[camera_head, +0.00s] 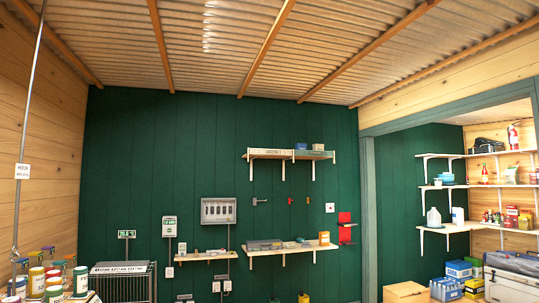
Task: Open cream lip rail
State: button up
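I cannot clearly pick out a cream lip rail. The upper wall shelf (318,155) on the green wall has a pale front edge that may be a lip, but it is too small to tell whether this is the rail or whether it opens. The shelf is in two sections side by side on white brackets, with a blue item and other small items on top. My gripper and arm are not in view.
A lower shelf (290,249) holds several items. A grey panel box (218,210) hangs left of it. A wire cage (123,282) and jars (37,281) stand lower left, near a hanging rod (30,120). Stocked shelves (480,155) fill the right alcove. The floor is out of view.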

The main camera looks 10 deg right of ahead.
aim_at(252, 150)
jog(key=i, duration=4.7)
jog(key=j+u, duration=0.05)
jog(key=j, duration=0.05)
